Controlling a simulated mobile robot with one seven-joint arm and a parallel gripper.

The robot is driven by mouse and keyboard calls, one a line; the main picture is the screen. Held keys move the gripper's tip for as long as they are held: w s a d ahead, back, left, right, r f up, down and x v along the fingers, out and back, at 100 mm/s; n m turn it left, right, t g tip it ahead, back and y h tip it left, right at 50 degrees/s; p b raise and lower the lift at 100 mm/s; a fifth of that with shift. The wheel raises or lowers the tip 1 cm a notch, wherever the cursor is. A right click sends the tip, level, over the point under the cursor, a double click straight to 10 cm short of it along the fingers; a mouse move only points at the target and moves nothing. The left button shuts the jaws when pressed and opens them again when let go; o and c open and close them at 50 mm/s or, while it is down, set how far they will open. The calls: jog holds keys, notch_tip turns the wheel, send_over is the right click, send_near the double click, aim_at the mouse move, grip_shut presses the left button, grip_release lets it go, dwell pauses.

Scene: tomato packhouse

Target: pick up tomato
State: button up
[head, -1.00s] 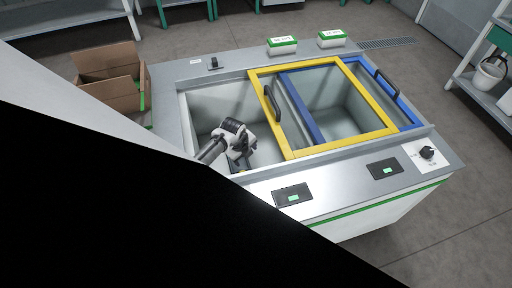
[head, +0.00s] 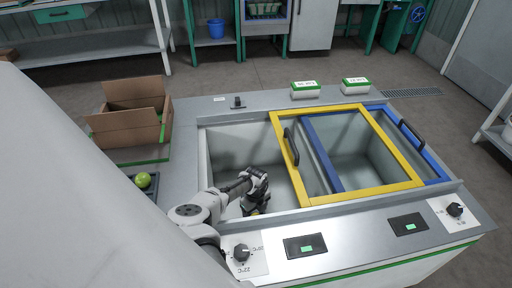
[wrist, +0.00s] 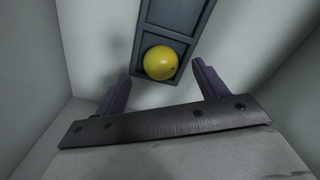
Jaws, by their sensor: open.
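A yellow tomato (wrist: 160,62) sits in the end compartment of a dark grey divided tray (wrist: 173,15) on the floor of the left, open well. My gripper (wrist: 162,88) is open and empty, with its two dark fingers apart; the tomato appears between and beyond the fingertips. In the head view my gripper (head: 257,206) reaches down inside the open well (head: 222,150), and it hides most of the tray and the tomato there. A green tomato (head: 143,180) lies on a dark tray at the left of the counter.
A yellow-framed sliding lid (head: 275,130) with a black handle and a blue-framed lid (head: 428,155) lie right of the opening. The well's walls (wrist: 80,45) surround my gripper. A cardboard box (head: 125,128) stands at the back left.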

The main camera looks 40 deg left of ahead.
notch_tip(320, 180, down, 4)
jog(key=shift+r+b, duration=0.1)
jog(key=shift+b, duration=0.25)
jog(key=c, duration=0.8)
jog(key=shift+r, duration=0.15)
